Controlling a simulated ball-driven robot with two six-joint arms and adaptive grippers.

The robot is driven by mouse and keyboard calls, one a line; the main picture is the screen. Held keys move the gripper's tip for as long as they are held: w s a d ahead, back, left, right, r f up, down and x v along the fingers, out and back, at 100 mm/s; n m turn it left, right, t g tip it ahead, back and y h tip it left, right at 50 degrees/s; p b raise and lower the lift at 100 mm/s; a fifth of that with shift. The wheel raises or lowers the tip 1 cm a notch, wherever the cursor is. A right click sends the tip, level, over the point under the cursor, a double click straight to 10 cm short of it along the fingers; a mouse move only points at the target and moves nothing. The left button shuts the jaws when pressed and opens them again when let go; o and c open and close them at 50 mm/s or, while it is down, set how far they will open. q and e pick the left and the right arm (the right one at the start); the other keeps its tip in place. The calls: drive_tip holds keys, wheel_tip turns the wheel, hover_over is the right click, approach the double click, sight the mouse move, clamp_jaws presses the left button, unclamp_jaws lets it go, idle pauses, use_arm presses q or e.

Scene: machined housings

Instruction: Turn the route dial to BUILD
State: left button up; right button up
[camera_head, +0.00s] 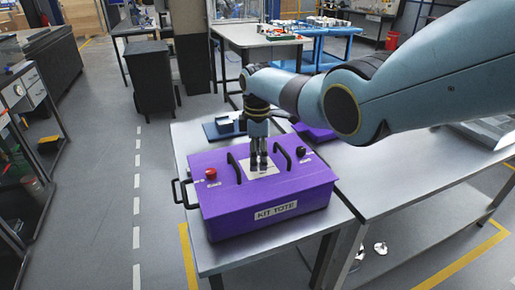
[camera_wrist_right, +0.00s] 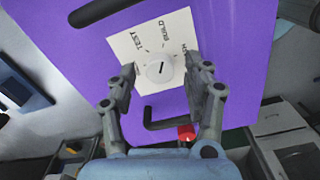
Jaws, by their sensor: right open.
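The purple box labelled KIT TOTE (camera_head: 232,223) sits on the metal table. On its top is a white plate (camera_head: 262,173) with the route dial. In the right wrist view the dial (camera_wrist_right: 159,71) is a round white knob with a dark mark, on the white plate (camera_wrist_right: 122,44) printed TEST, BUILD and a third word partly covered by a finger. My right gripper (camera_head: 258,163) points down over the plate. In the wrist view its open fingers (camera_wrist_right: 160,76) stand on either side of the dial; I cannot tell if they touch it. My left gripper is not in view.
A red button (camera_head: 211,174), a black knob (camera_head: 301,151) and two black handles (camera_head: 234,167) (camera_head: 284,155) stand up from the box top around the plate. A dark blue tray (camera_head: 222,129) lies behind the box. A second metal table (camera_head: 395,170) adjoins on the right.

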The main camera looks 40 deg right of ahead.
wheel_tip(320, 180, up, 12)
idle(0.4)
drive_tip(key=shift+f, duration=0.1)
